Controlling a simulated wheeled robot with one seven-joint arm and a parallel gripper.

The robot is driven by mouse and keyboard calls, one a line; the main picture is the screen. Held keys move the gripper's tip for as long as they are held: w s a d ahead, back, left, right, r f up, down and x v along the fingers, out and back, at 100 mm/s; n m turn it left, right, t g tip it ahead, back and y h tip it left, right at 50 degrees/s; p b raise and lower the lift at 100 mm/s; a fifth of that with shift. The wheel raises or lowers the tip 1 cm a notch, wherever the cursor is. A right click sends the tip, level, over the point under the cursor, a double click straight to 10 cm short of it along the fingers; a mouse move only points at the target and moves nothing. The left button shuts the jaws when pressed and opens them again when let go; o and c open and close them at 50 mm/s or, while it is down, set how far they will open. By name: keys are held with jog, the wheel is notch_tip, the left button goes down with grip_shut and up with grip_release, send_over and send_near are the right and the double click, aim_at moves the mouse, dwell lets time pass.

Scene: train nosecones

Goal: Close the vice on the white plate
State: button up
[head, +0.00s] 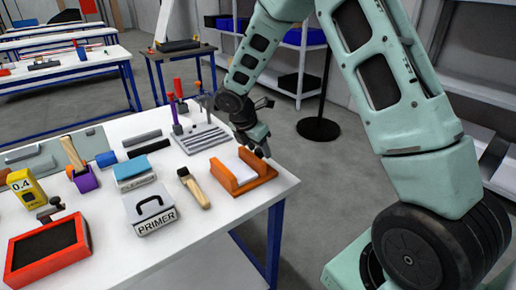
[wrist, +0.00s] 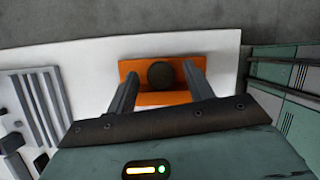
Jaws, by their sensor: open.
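The orange vice (head: 257,184) sits on the near right part of the white table. The white plate (head: 240,170) lies between its two orange jaws in the head view. In the wrist view the vice (wrist: 128,72) lies below my gripper, with a dark round knob (wrist: 161,75) on it. My gripper (wrist: 161,68) is open, with one finger on each side of the knob as seen from above. In the head view my gripper (head: 257,143) is at the vice's far right side. I cannot tell whether the fingers touch the knob.
On the white table (head: 200,240), a wooden-handled tool (head: 195,187), a PRIMER box (head: 150,210) and a blue box (head: 134,173) stand left of the vice. A slotted grey plate (head: 202,139) lies behind it. The table's right edge is close to the vice.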

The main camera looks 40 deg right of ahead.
jog(key=shift+f, duration=0.15)
jog(key=c, duration=1)
jog(key=shift+o, duration=0.2)
jog(key=shift+m, duration=0.3)
jog(key=shift+w+m+g+p, duration=0.1)
jog(key=shift+m+g+p, duration=0.3)
jog(key=shift+m+p, duration=0.5)
jog(key=shift+m+g+p, duration=0.7)
jog(key=shift+m+p, duration=0.3)
jog(key=shift+m, duration=0.7)
